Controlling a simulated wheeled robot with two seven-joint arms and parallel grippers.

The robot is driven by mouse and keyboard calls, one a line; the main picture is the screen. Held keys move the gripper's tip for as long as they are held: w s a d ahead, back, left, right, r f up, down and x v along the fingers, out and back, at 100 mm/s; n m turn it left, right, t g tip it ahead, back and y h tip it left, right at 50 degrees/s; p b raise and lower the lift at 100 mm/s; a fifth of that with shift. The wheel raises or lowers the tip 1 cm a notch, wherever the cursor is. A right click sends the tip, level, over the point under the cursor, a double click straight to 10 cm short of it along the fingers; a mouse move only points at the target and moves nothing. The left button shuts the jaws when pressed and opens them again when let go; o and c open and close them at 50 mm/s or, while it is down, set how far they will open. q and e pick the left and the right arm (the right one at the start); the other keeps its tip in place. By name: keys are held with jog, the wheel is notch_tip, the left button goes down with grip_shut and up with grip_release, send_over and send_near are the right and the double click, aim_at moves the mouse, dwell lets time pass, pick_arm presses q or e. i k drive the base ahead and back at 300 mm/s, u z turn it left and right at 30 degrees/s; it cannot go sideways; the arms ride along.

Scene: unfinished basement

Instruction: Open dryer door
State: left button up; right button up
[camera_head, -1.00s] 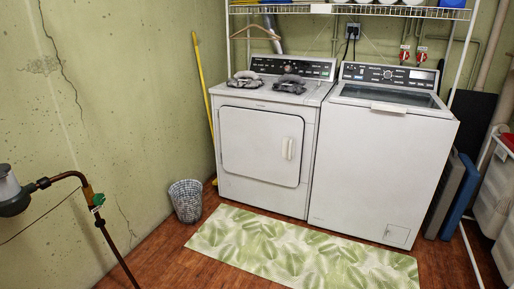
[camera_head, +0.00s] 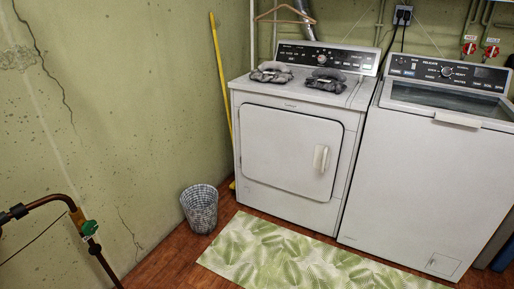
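The white dryer (camera_head: 262,190) stands against the back wall, left of the washer. Its door (camera_head: 285,150) faces me and is shut. A pale upright handle (camera_head: 320,158) sits near the right edge of the door. Neither of my grippers shows in the head view, and nothing of my arms is near the door.
A top-loading washer (camera_head: 425,185) stands to the right. A leaf-patterned mat (camera_head: 300,258) lies in front of both machines. A woven basket (camera_head: 200,208) and a yellow pole (camera_head: 220,85) stand left of the dryer. A pipe with a green valve (camera_head: 88,228) rises at the lower left. Grey cloths (camera_head: 325,80) lie on the dryer.

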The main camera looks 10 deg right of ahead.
aim_at(298, 153)
jog(key=u, duration=0.2)
jog(key=i, duration=1.85)
jog(key=z, duration=0.75)
jog(key=i, duration=0.75)
jog(key=z, duration=0.4)
